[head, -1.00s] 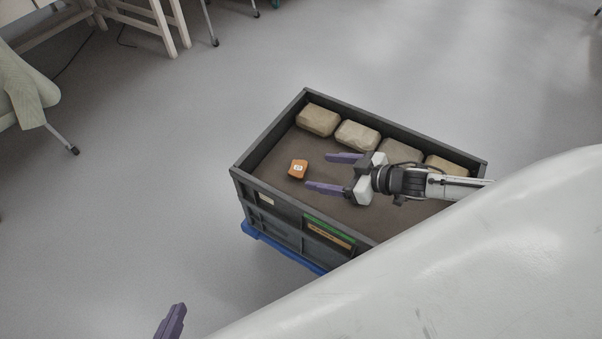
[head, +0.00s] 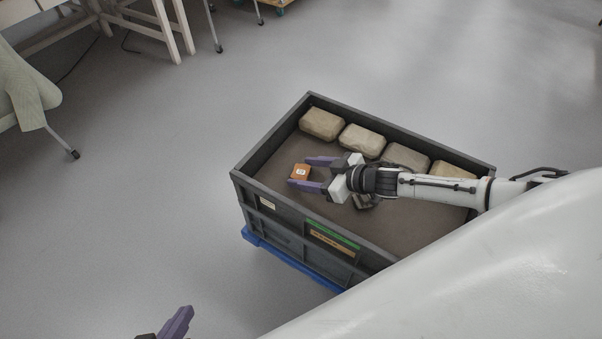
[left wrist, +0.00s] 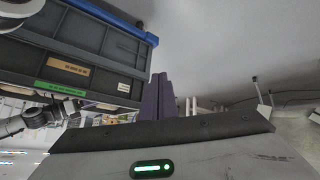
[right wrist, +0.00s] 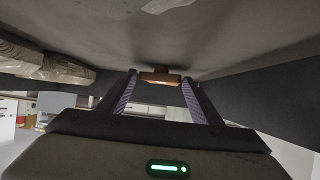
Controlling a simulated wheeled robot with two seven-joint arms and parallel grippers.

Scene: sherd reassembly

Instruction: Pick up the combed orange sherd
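The orange sherd (head: 300,172) lies on the floor of the dark grey crate (head: 262,218), near its left end, with a small white label on top. My left gripper (head: 180,322) is outside the crate at the bottom of the head view. In the left wrist view its fingers (left wrist: 158,98) are together with nothing visible between them.
Several pale stone-like blocks (head: 321,123) line the crate's back wall. The crate's raised walls surround the sherd, and the crate stands on a blue base (head: 290,262). A chair (head: 30,95) and white table legs (head: 165,30) stand far off at the upper left.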

